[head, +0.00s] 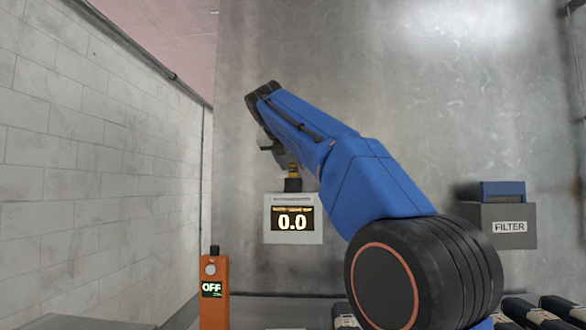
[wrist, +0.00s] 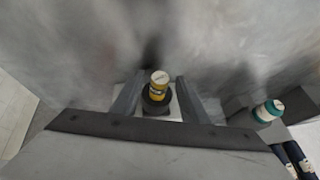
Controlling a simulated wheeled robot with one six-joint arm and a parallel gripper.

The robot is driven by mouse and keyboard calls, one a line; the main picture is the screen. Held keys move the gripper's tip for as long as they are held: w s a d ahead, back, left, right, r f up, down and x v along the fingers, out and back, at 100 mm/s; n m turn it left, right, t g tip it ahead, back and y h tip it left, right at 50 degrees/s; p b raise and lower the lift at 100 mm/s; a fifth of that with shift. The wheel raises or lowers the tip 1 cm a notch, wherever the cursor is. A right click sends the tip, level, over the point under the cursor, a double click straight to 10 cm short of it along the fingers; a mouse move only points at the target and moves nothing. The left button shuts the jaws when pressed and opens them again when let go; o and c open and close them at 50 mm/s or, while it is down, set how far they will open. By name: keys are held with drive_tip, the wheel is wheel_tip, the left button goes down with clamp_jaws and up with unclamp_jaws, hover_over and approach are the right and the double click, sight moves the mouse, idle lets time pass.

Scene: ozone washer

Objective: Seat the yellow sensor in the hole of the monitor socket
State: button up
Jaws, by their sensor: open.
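The yellow sensor (head: 293,170) stands upright at the black socket (head: 292,185) on top of the white monitor (head: 305,238), whose display reads 0.0. My gripper (wrist: 160,82) is open, with one finger on each side of the sensor and a visible gap at both. In the head view my gripper is just above the monitor, partly hidden by my blue arm.
A grey FILTER box (head: 480,228) with a blue part on top is on the right. A teal-and-white cylinder (wrist: 268,111) shows at the right in the wrist view. An orange device (head: 214,295) reading OFF stands lower left. Dark cylinders (head: 530,312) lie lower right.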

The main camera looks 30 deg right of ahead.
drive_tip(key=v, duration=0.9)
drive_tip(key=shift+s+a+r, duration=0.15)
drive_tip(key=shift+s+a, duration=0.05)
drive_tip(key=shift+a, duration=0.05)
